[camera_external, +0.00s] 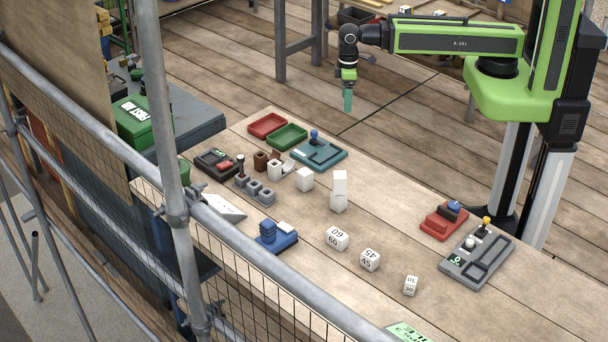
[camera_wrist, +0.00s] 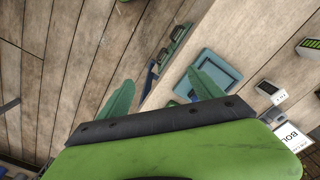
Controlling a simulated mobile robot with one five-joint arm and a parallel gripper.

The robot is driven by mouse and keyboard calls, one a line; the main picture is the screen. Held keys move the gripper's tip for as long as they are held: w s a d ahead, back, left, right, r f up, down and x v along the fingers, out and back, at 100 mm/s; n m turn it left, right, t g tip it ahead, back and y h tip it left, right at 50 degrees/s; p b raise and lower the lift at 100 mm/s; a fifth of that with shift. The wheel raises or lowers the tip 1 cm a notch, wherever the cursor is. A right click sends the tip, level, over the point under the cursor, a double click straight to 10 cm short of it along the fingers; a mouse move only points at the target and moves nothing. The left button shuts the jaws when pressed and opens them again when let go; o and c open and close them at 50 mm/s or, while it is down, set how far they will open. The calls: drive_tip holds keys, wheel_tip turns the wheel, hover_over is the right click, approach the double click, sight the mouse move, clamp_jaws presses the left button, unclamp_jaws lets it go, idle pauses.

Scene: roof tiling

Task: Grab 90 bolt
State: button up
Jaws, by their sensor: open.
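No part marked 90 can be read in either view, so I cannot tell which thing is the 90 bolt. White blocks marked 60 (camera_external: 337,238), 45 (camera_external: 370,260) and 30 (camera_external: 411,285) sit on the wooden table. A plain white block (camera_external: 304,180) and a tall white stack (camera_external: 339,191) stand farther back without readable marks. My gripper (camera_external: 348,101) hangs above and beyond the table's back edge, apart from everything. In the wrist view my gripper (camera_wrist: 162,92) has its two green fingers spread with nothing between them. A sign beginning "BOL" (camera_wrist: 292,134) is partly cut off.
A teal tray (camera_external: 319,153), a red tray (camera_external: 267,125) and a green tray (camera_external: 287,137) lie at the table's far end. A blue fixture (camera_external: 276,238), red fixture (camera_external: 444,221) and grey fixture (camera_external: 477,258) stand on it. The table's middle right is mostly clear.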

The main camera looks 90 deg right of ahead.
drive_tip(key=c, duration=0.6)
drive_tip(key=shift+c, duration=0.2)
